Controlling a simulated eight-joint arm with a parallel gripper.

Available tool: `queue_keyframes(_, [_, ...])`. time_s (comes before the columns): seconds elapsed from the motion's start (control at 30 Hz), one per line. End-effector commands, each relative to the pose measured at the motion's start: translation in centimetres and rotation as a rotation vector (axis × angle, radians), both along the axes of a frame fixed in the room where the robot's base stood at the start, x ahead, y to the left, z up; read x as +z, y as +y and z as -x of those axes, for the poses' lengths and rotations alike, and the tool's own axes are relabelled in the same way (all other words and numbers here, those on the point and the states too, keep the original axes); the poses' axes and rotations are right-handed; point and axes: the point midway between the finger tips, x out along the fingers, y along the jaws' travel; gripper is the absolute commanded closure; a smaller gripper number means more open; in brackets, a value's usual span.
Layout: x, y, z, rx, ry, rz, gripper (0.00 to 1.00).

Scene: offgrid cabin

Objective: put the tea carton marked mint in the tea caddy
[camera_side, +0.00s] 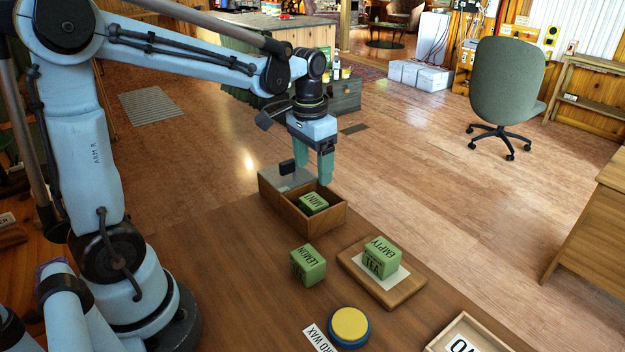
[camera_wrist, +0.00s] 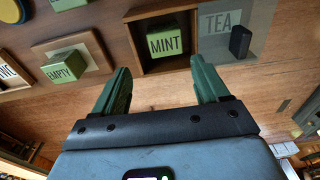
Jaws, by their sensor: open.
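The green mint carton (camera_side: 313,203) sits inside the open part of the wooden tea caddy (camera_side: 322,222), its MINT label facing up. In the wrist view the mint carton (camera_wrist: 165,42) lies within the caddy walls (camera_wrist: 182,64), clear of both fingers. A grey see-through lid marked TEA (camera_wrist: 218,24), with a black knob (camera_wrist: 240,41), is at the caddy's other end; the lid also shows in the side view (camera_side: 284,184). My gripper (camera_side: 313,165) is above the caddy, open and empty. Its green fingers show in the wrist view (camera_wrist: 161,66).
A green lemon carton (camera_side: 309,265) stands on the table in front of the caddy. A green carton marked EMPTY (camera_side: 382,258) rests on a wooden board (camera_side: 398,297). A yellow-topped blue tin (camera_side: 349,326) and a labelled tray (camera_side: 440,342) are nearer the front.

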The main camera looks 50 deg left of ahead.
Motion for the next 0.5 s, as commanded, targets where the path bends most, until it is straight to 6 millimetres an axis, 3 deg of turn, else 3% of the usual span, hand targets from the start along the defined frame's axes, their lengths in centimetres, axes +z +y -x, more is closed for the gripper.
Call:
queue_keyframes(0.2, [1.7,-2.8,3.0,-0.004,-0.180,-0.019,0.26])
queue_keyframes(0.5, [1.8,-5.8,6.8,-0.004,-0.434,-0.009,0.26])
